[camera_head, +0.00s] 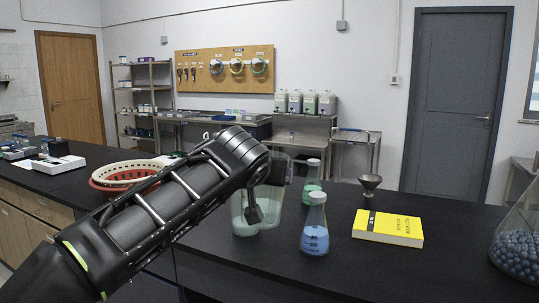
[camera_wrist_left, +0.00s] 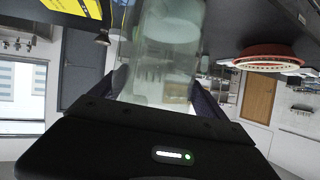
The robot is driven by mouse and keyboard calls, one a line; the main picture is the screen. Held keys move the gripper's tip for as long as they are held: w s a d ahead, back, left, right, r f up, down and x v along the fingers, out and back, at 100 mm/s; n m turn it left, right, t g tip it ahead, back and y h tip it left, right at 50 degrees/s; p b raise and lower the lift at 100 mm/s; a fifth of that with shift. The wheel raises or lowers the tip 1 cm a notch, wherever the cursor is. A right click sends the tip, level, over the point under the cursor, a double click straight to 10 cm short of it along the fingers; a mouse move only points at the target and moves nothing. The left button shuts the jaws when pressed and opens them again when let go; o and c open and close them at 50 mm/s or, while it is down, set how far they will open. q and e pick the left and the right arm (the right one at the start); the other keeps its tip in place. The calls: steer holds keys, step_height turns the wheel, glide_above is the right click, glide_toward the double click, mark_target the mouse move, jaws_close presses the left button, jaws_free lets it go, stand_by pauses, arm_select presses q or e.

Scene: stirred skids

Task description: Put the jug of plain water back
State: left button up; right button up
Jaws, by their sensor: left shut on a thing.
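A clear, faintly green jug (camera_head: 240,222) is at the middle of the black bench in the head view, partly covered by my left arm. My left gripper (camera_head: 258,200) is shut on the jug, and the fingers are mostly hidden. In the left wrist view the see-through jug (camera_wrist_left: 165,45) fills the space between the fingers of my left gripper (camera_wrist_left: 160,90). I cannot tell whether its base touches the bench. My right gripper is not in view.
A flask of blue liquid (camera_head: 315,238) and a green one (camera_head: 312,178) stand right of the jug. A yellow book (camera_head: 388,228) and a metal funnel (camera_head: 370,184) are farther right. A red basket (camera_head: 105,186) with a cream rim stands left, behind my arm.

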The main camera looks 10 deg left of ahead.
arm_select(q)
steer(key=w+a+f+m+h, duration=0.1)
steer(key=a+f, duration=0.2)
steer(key=f, duration=0.5)
steer(key=a+f+m+h, duration=0.1)
steer(key=a+f, duration=0.2)
steer(key=f, duration=0.4)
steer(key=s+a+f, duration=0.2)
steer(key=s+f, duration=0.2)
steer(key=f, duration=0.3)
steer(key=s+a+f+m+h, duration=0.1)
steer(key=s+a+f, duration=0.1)
steer(key=s+f, duration=0.2)
step_height(320, 180, down, 4)
steer(key=shift+s+a+r+h, duration=0.2)
steer(key=shift+a+r+h, duration=0.05)
steer(key=shift+a+h, duration=0.05)
